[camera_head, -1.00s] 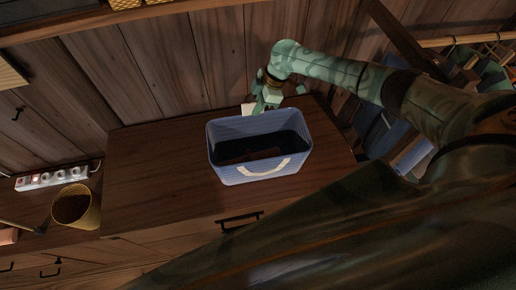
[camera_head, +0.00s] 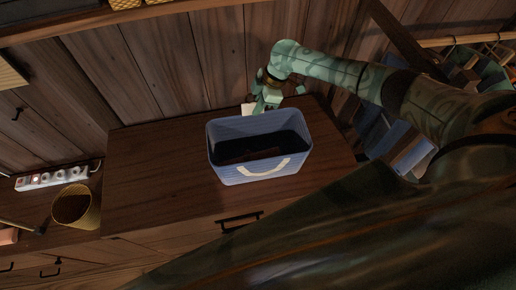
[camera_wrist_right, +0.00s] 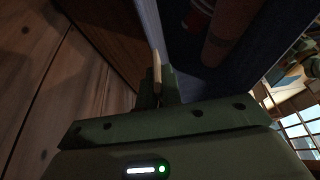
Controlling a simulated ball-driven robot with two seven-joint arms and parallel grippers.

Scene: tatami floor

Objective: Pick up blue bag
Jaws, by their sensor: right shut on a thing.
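The blue bag (camera_head: 228,170) is an open, box-shaped blue container with a cream rope handle on its near side. It stands upright on the wooden cabinet top, with dark brown contents inside. My right gripper (camera_head: 266,104) is at its far rim. In the right wrist view, the green fingers (camera_wrist_right: 158,92) are shut on a cream strip that looks like the bag's far handle, beside the dark blue wall (camera_wrist_right: 183,78). The exact grip is dark and partly hidden. My left gripper is not in view.
The wooden cabinet top (camera_head: 150,175) is clear left of the bag. A power strip (camera_head: 52,178) and a wicker basket (camera_head: 76,208) are at the left. A plank wall (camera_head: 160,70) rises behind. Hanging clothes and blue items (camera_head: 375,135) are at the right.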

